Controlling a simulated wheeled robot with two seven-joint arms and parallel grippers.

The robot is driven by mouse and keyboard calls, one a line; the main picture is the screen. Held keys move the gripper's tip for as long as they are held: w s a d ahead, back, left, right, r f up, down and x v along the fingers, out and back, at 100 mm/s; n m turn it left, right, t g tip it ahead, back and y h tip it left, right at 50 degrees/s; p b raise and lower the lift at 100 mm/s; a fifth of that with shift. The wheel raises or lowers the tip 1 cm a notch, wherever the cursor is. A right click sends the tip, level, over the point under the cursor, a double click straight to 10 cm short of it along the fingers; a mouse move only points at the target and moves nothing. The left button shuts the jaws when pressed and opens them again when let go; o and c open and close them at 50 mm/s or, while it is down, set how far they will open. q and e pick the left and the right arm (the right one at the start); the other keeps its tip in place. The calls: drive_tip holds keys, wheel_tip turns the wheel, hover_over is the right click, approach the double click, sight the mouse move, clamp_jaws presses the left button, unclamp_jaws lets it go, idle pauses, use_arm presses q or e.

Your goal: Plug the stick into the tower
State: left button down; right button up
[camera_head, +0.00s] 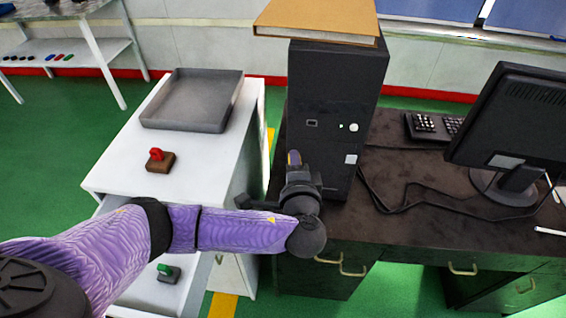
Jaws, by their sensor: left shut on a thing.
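The black computer tower (337,82) stands upright on the dark desk, with its front facing me. A small rectangular port (312,123) shows on its front, beside a green light and a round white button (354,127). My left arm reaches in from the left, and my left gripper (294,158) is close in front of the tower's lower left front, pointing up and away from me, below the port. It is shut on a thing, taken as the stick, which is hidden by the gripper. I cannot tell whether it touches the tower. My right gripper is out of view.
A brown box or book (318,17) lies on the tower. A monitor (515,125), keyboard (432,127) and loose cables occupy the desk's right. A white cabinet (112,172) at left holds a grey tray (192,126) and a red-handled block (158,161); a green-handled block (168,272) lies lower.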

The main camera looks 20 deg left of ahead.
sight(310, 132)
use_arm(q)
drive_tip(key=w+t+b, duration=0.1)
drive_tip(key=w, duration=0.1)
drive_tip(key=w+r+m+t+h+b, duration=0.1)
drive_tip(key=w, duration=0.1)
drive_tip(key=w+m+t+h+b, duration=0.1)
drive_tip(key=w, duration=0.1)
drive_tip(key=shift+w+d+r+b, duration=0.25)
drive_tip(key=shift+w+d+b, duration=0.05)
drive_tip(key=shift+w+d, duration=0.1)
drive_tip(key=shift+s, duration=0.1)
idle(1.6)
drive_tip(key=shift+b+x, duration=0.5)
drive_tip(key=shift+x, duration=0.5)
idle(0.4)
drive_tip(key=c, duration=0.5)
unclamp_jaws()
drive_tip(key=shift+s, duration=0.1)
drive_tip(key=shift+s, duration=0.1)
